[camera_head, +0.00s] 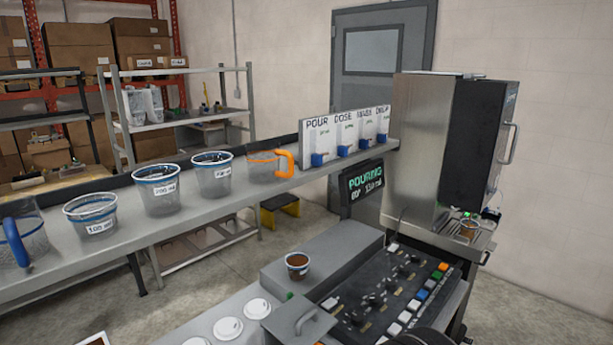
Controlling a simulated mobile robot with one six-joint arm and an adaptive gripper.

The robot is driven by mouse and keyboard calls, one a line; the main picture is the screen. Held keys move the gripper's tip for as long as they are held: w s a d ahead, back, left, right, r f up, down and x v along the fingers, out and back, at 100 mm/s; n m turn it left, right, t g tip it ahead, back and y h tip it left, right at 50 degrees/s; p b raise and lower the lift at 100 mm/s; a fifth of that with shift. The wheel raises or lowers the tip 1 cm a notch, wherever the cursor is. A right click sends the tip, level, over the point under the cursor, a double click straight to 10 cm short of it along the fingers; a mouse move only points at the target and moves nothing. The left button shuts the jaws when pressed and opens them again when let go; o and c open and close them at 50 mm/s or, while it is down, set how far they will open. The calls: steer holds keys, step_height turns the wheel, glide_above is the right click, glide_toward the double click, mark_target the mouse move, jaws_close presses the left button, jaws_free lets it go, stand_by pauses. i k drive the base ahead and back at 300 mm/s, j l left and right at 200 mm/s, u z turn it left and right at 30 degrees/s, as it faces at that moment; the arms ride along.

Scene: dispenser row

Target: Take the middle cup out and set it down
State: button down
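Several clear vessels stand in a row on the grey shelf (240,195). From left they are a jug with a blue handle (17,242), a cup labelled 100 ml (92,214), a blue-rimmed cup that appears labelled 200 ml (156,190), another blue-rimmed cup (212,175) and a jug with an orange handle (283,164). The 200 ml cup is the middle of this row. A small cup with brown contents (297,266) stands on the grey block, and another brown cup (468,229) is under the dispenser (430,140). I cannot tell which cup the task means. My gripper is not visible.
A display (365,182) reads POURING. A control panel (390,290) with knobs and coloured buttons lies in front of the dispenser. White lids (228,328) sit front and centre-left. A dark shape cuts into the bottom edge.

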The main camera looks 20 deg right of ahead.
mark_target(470, 231)
steer(key=l+z, duration=0.2)
steer(key=z, duration=0.15)
steer(key=l+z, duration=0.15)
steer(key=z, duration=0.25)
steer(key=k+l, duration=0.05)
